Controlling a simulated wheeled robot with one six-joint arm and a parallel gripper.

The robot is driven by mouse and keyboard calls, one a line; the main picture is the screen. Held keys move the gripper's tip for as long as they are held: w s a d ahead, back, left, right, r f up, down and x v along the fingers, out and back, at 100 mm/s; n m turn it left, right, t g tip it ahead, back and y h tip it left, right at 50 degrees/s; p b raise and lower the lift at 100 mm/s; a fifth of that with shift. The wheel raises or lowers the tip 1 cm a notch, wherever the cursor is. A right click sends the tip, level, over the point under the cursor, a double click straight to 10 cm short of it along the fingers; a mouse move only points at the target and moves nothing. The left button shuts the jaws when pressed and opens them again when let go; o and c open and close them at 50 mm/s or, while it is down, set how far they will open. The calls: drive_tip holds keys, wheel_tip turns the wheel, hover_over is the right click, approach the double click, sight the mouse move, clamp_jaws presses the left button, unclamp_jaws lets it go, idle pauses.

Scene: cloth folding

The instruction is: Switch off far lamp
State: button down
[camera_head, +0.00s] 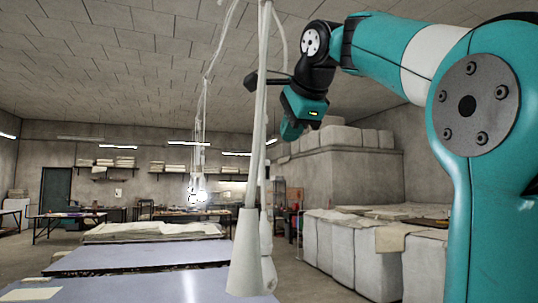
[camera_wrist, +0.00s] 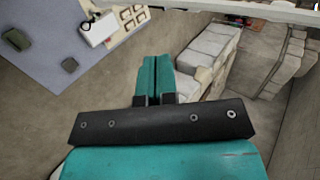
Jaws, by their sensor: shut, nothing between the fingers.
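A far hanging lamp (camera_head: 196,194) glows white in the middle distance of the head view, below long thin cords from the ceiling. Its switch is too small to make out. A nearer white cone-shaped lamp (camera_head: 245,262) hangs in front on a thick pale cord, with a slim white hanging piece (camera_head: 267,235) beside it. My gripper (camera_head: 291,131) is high up, right of the near cord and well apart from the far lamp in the picture. In the wrist view its teal fingers (camera_wrist: 154,72) are shut and empty, above the floor. No lamp is clear there.
Long tables (camera_head: 140,258) run along the left and centre, one bearing pale cloth (camera_head: 152,231). Large white wrapped bales (camera_head: 345,255) stand at the right. The near lamp's cords hang close to my arm.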

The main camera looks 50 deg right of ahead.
drive_tip(key=shift+w+f, duration=0.1)
drive_tip(key=shift+f, duration=0.1)
drive_tip(key=b, duration=0.4)
approach(266, 173)
drive_tip(key=x, duration=0.5)
drive_tip(key=shift+a+f, duration=0.1)
drive_tip(key=shift+f, duration=0.35)
drive_tip(key=shift+w+d, duration=0.3)
drive_tip(key=shift+w, duration=0.25)
